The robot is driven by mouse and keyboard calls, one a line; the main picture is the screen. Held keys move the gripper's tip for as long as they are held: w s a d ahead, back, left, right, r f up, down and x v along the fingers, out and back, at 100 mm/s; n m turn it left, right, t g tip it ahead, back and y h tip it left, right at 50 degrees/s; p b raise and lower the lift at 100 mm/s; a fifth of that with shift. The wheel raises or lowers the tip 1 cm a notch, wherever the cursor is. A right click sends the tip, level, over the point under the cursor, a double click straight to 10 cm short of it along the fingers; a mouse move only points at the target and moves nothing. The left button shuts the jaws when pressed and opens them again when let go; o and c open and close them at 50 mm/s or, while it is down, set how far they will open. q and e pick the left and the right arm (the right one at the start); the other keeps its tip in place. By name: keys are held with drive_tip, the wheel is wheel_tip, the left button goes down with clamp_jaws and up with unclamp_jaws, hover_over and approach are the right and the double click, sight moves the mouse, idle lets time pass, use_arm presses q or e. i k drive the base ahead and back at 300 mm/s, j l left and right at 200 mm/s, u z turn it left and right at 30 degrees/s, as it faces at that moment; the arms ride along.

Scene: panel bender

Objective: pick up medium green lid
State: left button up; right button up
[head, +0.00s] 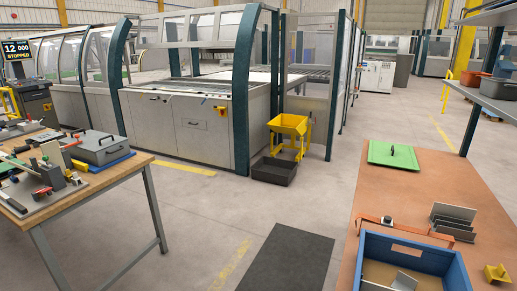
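The green lid (394,155) lies flat near the far left corner of the brown table (450,178) at the right. It is a flat rectangular panel with a small dark handle on top. Nothing lies on it or touches it that I can see. Neither of my grippers shows in the head view.
A blue bin (432,257), an orange strap-like piece (430,232), grey bent plates (452,215) and a yellow bracket (497,276) share the table. A wooden workbench (112,168) stands left. A black mat (288,262), black tray (273,171) and yellow stand (290,128) are on the floor between.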

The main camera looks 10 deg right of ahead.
sight(380, 153)
drive_tip(key=i+j, duration=0.2)
drive_tip(key=j, duration=0.15)
drive_tip(key=i+j, duration=0.15)
drive_tip(key=j, duration=0.2)
drive_tip(key=i+j, duration=0.4)
drive_tip(key=j, duration=0.25)
drive_tip(key=i+j+z, duration=0.1)
drive_tip(key=i+z, duration=0.3)
drive_tip(key=i, duration=0.15)
drive_tip(key=i+j+z, duration=0.25)
drive_tip(key=i+z, duration=0.15)
drive_tip(key=i, duration=0.15)
drive_tip(key=i+z, duration=0.2)
drive_tip(key=i, duration=0.65)
drive_tip(key=i+z, duration=0.2)
drive_tip(key=i, duration=0.65)
